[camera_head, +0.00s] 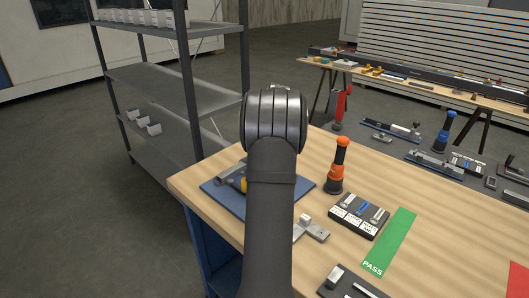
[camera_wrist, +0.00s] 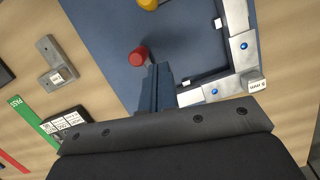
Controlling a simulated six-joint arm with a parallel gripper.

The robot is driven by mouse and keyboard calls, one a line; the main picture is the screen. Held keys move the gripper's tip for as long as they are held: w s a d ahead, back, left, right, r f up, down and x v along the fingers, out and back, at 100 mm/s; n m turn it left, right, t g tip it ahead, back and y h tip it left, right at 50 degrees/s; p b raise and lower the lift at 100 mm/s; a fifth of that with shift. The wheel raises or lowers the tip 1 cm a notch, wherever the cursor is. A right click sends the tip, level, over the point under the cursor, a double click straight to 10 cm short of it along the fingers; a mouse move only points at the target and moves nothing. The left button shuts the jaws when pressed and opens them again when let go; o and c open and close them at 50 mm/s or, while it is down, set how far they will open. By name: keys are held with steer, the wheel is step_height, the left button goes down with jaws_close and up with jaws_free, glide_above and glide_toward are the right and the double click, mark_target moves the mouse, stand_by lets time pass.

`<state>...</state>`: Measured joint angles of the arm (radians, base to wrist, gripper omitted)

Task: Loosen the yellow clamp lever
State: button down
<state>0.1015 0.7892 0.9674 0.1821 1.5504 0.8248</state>
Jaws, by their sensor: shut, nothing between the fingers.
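A yellow part (camera_head: 239,184), likely the clamp lever, shows only in part beside my arm in the head view. In the wrist view, a yellow rounded piece (camera_wrist: 148,4) is cut off by the top edge. A red knob (camera_wrist: 138,57) stands over the blue plate (camera_wrist: 98,28), just left of my fingertips. A grey metal frame (camera_wrist: 237,52) lies on the plate to the right. My gripper (camera_wrist: 160,72) is shut and empty, pointing at the plate beside the red knob. I cannot tell whether it touches the knob. My arm hides the gripper in the head view.
A grey bracket (camera_head: 316,229), a black labelled box (camera_head: 359,213) and an orange-black tool (camera_head: 338,165) stand right of the plate. A green PASS strip (camera_head: 388,245) and a red strip (camera_head: 518,282) lie further right. A metal shelf (camera_head: 170,95) stands behind.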

steer(key=x, duration=0.6)
steer(key=shift+s+a+r, duration=0.25)
steer(key=shift+s+a, duration=0.55)
steer(key=shift+a, duration=0.3)
steer(key=shift+s+a+f, duration=0.1)
steer(key=shift+s+a, duration=0.3)
steer(key=shift+a, duration=0.1)
steer(key=shift+s, duration=0.1)
steer(key=shift+s+a+m, duration=0.15)
steer(key=shift+m, duration=0.25)
